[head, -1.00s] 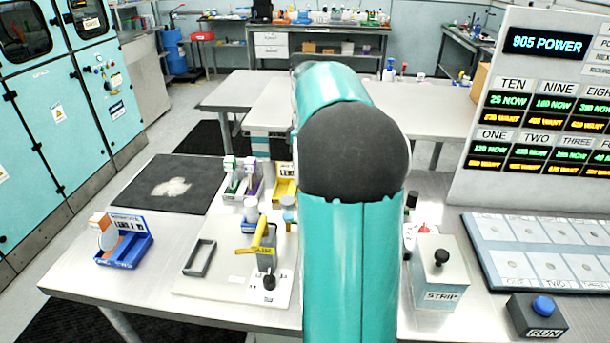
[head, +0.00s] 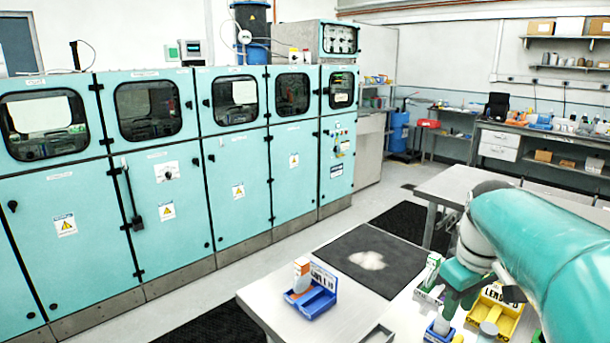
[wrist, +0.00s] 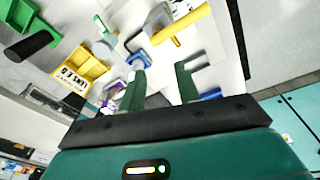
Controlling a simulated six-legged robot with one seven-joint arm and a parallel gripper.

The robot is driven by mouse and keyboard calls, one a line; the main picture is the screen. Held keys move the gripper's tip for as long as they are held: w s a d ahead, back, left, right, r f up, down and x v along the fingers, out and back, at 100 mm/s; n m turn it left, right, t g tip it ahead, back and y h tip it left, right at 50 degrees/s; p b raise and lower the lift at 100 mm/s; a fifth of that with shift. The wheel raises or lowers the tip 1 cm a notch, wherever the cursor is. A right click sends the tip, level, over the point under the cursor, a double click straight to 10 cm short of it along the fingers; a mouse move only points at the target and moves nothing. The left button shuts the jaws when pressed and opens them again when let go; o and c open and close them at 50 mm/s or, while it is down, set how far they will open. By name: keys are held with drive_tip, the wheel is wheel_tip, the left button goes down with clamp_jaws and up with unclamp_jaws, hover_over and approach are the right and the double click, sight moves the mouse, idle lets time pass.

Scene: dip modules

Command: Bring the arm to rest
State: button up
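My arm crosses the right side of the head view, bent down over the bench. My gripper (wrist: 160,82) shows in the wrist view with two green fingers apart and nothing clearly held between them. It is above the bench, near a yellow bin (wrist: 80,68), a small blue holder (wrist: 138,58) and a yellow bar (wrist: 182,26). In the head view the yellow bin (head: 505,318) is beside the arm's lower end. How high the gripper is above these things cannot be told.
A blue bin (head: 318,303) with an orange-and-white item stands near the bench's left edge. A dark mat (head: 345,248) with a pale patch lies behind it. Teal cabinets (head: 240,180) line the left wall. A green part (wrist: 40,30) shows in the wrist view.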

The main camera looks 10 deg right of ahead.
drive_tip(key=s+a+f+m+t, duration=0.1)
drive_tip(key=s+a+f+t, duration=0.1)
drive_tip(key=s+a, duration=0.3)
drive_tip(key=s+a+f+m+t, duration=0.2)
drive_tip(key=s+a, duration=0.4)
drive_tip(key=a, duration=0.5)
drive_tip(key=shift+a, duration=0.2)
